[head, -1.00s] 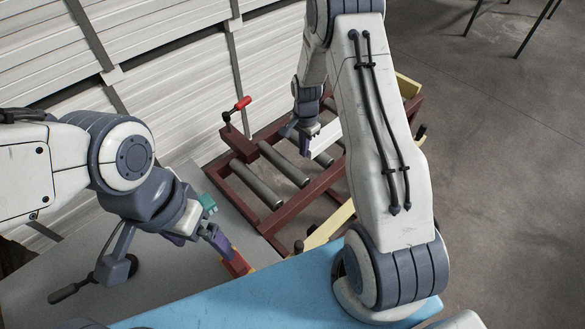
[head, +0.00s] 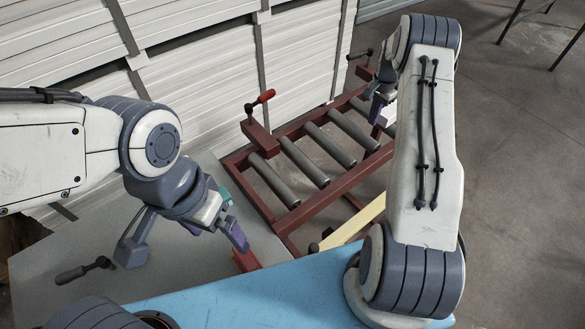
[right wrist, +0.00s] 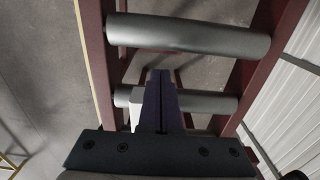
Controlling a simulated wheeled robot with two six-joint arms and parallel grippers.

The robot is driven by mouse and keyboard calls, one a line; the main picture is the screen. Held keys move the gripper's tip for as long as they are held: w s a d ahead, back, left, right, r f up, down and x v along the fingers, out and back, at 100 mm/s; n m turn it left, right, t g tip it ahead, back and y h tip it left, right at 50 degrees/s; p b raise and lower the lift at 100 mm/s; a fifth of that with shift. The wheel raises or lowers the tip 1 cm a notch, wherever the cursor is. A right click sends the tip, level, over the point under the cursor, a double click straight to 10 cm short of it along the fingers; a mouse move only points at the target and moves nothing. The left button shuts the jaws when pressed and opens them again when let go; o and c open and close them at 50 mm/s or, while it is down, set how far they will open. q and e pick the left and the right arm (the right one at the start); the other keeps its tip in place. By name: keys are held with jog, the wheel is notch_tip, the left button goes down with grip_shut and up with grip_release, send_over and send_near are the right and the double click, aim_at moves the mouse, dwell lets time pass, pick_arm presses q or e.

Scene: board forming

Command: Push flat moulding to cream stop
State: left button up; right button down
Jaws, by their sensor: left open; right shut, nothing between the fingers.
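The flat moulding appears to be the white piece (head: 385,115) by my right gripper (head: 374,115) in the head view, mostly hidden by my right arm. In the right wrist view a pale piece (right wrist: 136,103) shows beside the shut fingers of my right gripper (right wrist: 160,75); I cannot tell whether they touch. A cream bar (head: 355,222) slants along the near side of the roller frame; I cannot tell if it is the stop. My left gripper (head: 232,232) is open over the grey bench, close to a red block (head: 243,260).
The dark red frame (head: 345,183) carries several grey rollers (head: 303,162). A red-handled clamp (head: 259,125) stands at its left end. Stacked white panels (head: 200,85) line the back. A blue surface (head: 260,295) lies in front. Open floor (head: 510,170) is at right.

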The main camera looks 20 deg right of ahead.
jog(key=shift+w+d+f, duration=0.1)
jog(key=shift+w+d, duration=0.1)
jog(key=shift+d, duration=1)
jog(key=shift+a, duration=0.1)
jog(key=s+a+r+b, duration=0.1)
jog(key=a+r, duration=0.3)
jog(key=r, duration=0.6)
jog(key=shift+s, duration=0.25)
